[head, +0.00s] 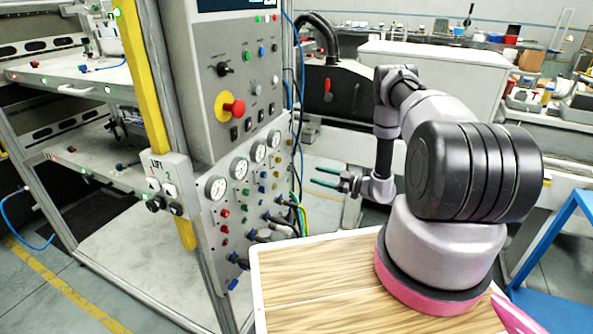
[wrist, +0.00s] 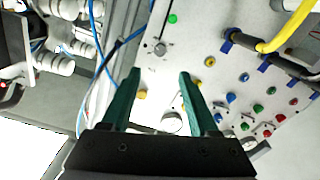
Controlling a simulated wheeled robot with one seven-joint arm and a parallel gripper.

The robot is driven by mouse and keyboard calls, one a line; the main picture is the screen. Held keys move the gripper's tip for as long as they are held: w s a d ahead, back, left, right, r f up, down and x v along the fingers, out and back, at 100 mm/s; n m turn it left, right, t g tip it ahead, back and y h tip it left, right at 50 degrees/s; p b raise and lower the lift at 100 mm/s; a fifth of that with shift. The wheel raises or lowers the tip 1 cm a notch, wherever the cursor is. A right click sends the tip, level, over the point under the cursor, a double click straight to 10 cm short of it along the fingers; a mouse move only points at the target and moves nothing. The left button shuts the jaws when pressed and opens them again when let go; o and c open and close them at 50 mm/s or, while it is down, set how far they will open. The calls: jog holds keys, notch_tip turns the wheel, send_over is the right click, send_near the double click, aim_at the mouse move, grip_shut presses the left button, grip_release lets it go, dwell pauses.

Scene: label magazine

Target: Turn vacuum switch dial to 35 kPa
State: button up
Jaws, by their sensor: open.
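My gripper (head: 326,177) is open and empty, with its two green fingers pointing left toward the grey control panel (head: 203,250). In the wrist view my gripper (wrist: 160,76) faces the white panel face, and nothing is between its fingers. A grey round knob (wrist: 160,48) shows just beyond the fingertips. A pale round dial or gauge (wrist: 171,122) lies partly hidden between the finger bases. Which part is the vacuum switch dial, and any kPa marking, I cannot tell. White round gauges, one of them here (head: 240,167), run along the panel in the head view.
A red emergency stop (head: 237,108) on yellow sits on the cabinet above the gauges. Coloured knobs and plugged hoses crowd the panel; a yellow hose (wrist: 290,28) shows right in the wrist view. A wooden-topped table (head: 310,285) stands in front. A blue frame (head: 545,255) is at right.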

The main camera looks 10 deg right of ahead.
aim_at(291, 168)
jog(key=x, duration=1)
jog(key=shift+w+a, duration=0.2)
jog(key=shift+a, duration=0.1)
jog(key=shift+c, duration=0.3)
grip_shut()
